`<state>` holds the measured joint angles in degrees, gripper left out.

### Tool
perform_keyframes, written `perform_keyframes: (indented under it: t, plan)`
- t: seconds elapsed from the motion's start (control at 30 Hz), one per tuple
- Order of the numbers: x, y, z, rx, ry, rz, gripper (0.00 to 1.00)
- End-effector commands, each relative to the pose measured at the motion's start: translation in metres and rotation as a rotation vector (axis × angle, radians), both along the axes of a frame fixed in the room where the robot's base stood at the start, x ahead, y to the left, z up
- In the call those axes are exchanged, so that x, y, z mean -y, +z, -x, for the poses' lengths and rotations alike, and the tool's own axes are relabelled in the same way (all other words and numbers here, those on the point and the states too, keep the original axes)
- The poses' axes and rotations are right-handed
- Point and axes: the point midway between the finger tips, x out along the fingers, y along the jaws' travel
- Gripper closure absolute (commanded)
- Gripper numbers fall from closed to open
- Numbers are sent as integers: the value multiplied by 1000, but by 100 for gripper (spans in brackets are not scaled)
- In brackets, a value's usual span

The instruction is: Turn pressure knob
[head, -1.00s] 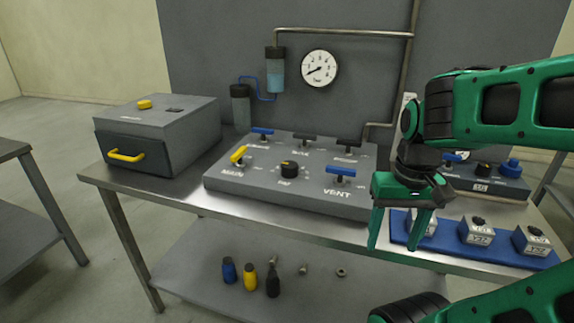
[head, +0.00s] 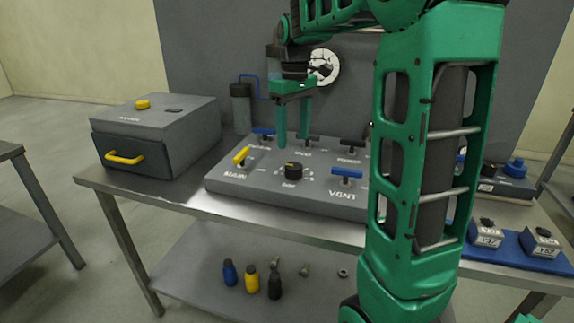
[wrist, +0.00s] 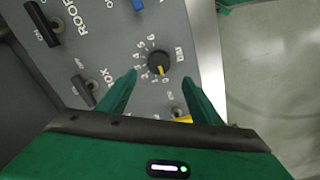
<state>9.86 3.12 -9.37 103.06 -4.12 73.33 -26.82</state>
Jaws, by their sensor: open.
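The black knob (head: 293,170) with a yellow pointer mark sits in the middle of the grey panel (head: 225,182), between the yellow handle (head: 241,156) and the blue VENT handle (head: 345,174). It also shows in the wrist view (wrist: 159,63), ringed by printed marks, its pointer toward the bottom of that picture. My gripper (head: 293,141) is open and empty, fingers pointing down above the panel, behind the knob in the head view. In the wrist view the knob lies beyond and between the fingertips (wrist: 160,78), apart from them. The small printed labels are hard to read.
Blue (head: 263,132) and black handles (head: 350,143) line the panel's back row. A pressure gauge (head: 333,66) on the wall is partly hidden by my arm. A grey box with a yellow handle (head: 125,158) stands left; small blocks on a blue mat (head: 511,250) lie right.

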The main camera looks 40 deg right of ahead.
Motion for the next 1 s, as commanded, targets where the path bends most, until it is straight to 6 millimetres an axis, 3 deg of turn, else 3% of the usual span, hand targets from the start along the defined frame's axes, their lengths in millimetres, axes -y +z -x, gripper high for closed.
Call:
perform_keyframes:
  t: [0.5, 0.7, 1.0]
  plan:
    - [6, -83, 4, -3, -12, 0, 41]
    - [6, -96, 4, -2, -12, -1, 41]
    - [6, -98, 4, -1, -12, 0, 41]
